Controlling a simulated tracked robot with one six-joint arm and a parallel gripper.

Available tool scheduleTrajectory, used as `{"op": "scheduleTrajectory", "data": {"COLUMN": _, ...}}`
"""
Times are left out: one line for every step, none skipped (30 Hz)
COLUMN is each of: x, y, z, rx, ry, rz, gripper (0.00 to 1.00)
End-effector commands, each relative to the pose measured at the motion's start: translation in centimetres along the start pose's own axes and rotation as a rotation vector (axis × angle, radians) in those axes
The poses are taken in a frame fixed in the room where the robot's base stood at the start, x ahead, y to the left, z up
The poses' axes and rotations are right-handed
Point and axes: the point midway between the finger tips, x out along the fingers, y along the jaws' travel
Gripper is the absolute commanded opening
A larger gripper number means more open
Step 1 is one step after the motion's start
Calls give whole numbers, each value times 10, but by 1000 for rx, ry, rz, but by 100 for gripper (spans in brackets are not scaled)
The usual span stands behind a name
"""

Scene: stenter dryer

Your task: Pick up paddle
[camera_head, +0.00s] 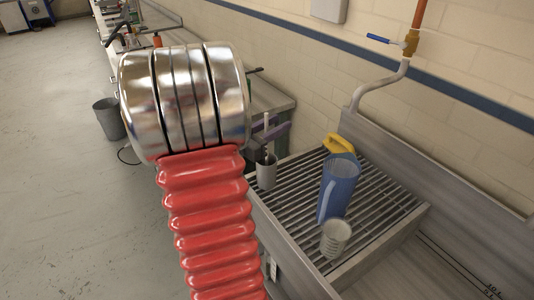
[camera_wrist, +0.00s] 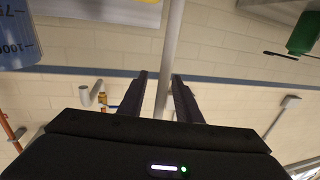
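A thin pale grey upright (camera_head: 266,122), which looks like the paddle's handle, rises from a grey cup (camera_head: 266,175) on the slatted rack. Its lower end is hidden in the cup. In the wrist view a long grey shaft (camera_wrist: 171,45), probably the same paddle, runs down between my two dark fingers. My gripper (camera_wrist: 160,75) is open, with a gap visible beside the shaft. In the head view the purplish fingers (camera_head: 268,134) show just above the cup, at the upright. The rest of my gripper is hidden behind my arm.
A pipe with a brass valve (camera_head: 410,42) runs along the wall behind. A dark bin (camera_head: 109,118) stands on the open floor at left.

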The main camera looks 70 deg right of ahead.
Motion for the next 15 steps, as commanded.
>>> {"op": "scheduleTrajectory", "data": {"x": 0, "y": 0, "z": 0, "rx": 0, "ry": 0, "rz": 0, "gripper": 31}}
{"op": "scheduleTrajectory", "data": {"x": 0, "y": 0, "z": 0, "rx": 0, "ry": 0, "rz": 0, "gripper": 31}}
{"op": "scheduleTrajectory", "data": {"x": 0, "y": 0, "z": 0, "rx": 0, "ry": 0, "rz": 0, "gripper": 30}}
{"op": "scheduleTrajectory", "data": {"x": 0, "y": 0, "z": 0, "rx": 0, "ry": 0, "rz": 0, "gripper": 28}}
{"op": "scheduleTrajectory", "data": {"x": 0, "y": 0, "z": 0, "rx": 0, "ry": 0, "rz": 0, "gripper": 25}}
{"op": "scheduleTrajectory", "data": {"x": 0, "y": 0, "z": 0, "rx": 0, "ry": 0, "rz": 0, "gripper": 23}}
{"op": "scheduleTrajectory", "data": {"x": 0, "y": 0, "z": 0, "rx": 0, "ry": 0, "rz": 0, "gripper": 21}}
{"op": "scheduleTrajectory", "data": {"x": 0, "y": 0, "z": 0, "rx": 0, "ry": 0, "rz": 0, "gripper": 18}}
{"op": "scheduleTrajectory", "data": {"x": 0, "y": 0, "z": 0, "rx": 0, "ry": 0, "rz": 0, "gripper": 16}}
{"op": "scheduleTrajectory", "data": {"x": 0, "y": 0, "z": 0, "rx": 0, "ry": 0, "rz": 0, "gripper": 14}}
{"op": "scheduleTrajectory", "data": {"x": 0, "y": 0, "z": 0, "rx": 0, "ry": 0, "rz": 0, "gripper": 11}}
{"op": "scheduleTrajectory", "data": {"x": 0, "y": 0, "z": 0, "rx": 0, "ry": 0, "rz": 0, "gripper": 9}}
{"op": "scheduleTrajectory", "data": {"x": 0, "y": 0, "z": 0, "rx": 0, "ry": 0, "rz": 0, "gripper": 6}}
{"op": "scheduleTrajectory", "data": {"x": 0, "y": 0, "z": 0, "rx": 0, "ry": 0, "rz": 0, "gripper": 4}}
{"op": "scheduleTrajectory", "data": {"x": 0, "y": 0, "z": 0, "rx": 0, "ry": 0, "rz": 0, "gripper": 2}}
